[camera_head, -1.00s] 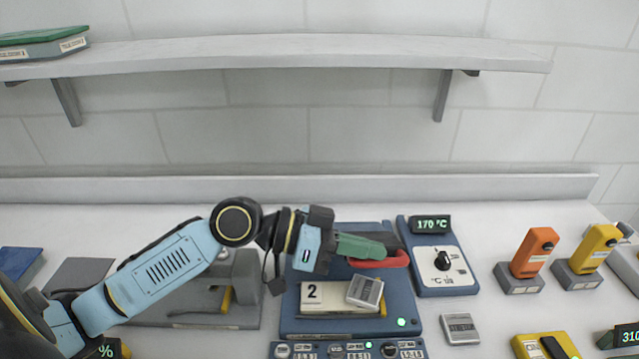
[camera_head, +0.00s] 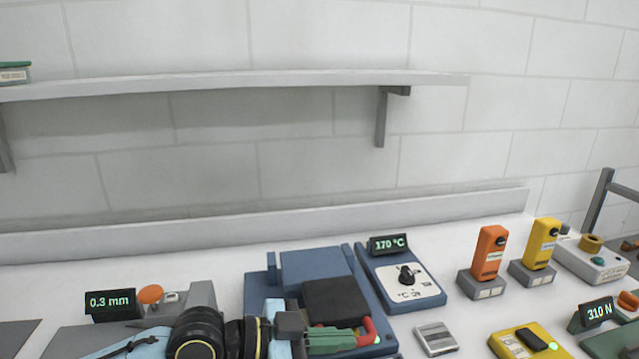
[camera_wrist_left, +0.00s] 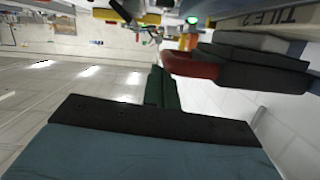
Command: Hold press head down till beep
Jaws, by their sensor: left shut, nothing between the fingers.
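The blue press (camera_head: 315,268) stands on the bench at the bottom middle of the head view. Its dark press head (camera_head: 335,298) has a red handle (camera_head: 371,328) at the front right. My left gripper (camera_head: 352,340) has its green fingers shut and empty, beside or against the red handle; contact is not clear. In the left wrist view, the green fingers (camera_wrist_left: 162,88) lie close to the red handle (camera_wrist_left: 190,65) and the dark press head (camera_wrist_left: 255,68). A tile edge marked TILE 2 (camera_wrist_left: 285,17) shows there too. My right gripper is not in view.
A controller reading 170 °C (camera_head: 388,245) stands right of the press. A small grey block (camera_head: 436,338), orange (camera_head: 488,255) and yellow (camera_head: 541,245) devices and a 310 N display (camera_head: 597,313) are farther right. A 0.3 mm gauge (camera_head: 110,302) stands left.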

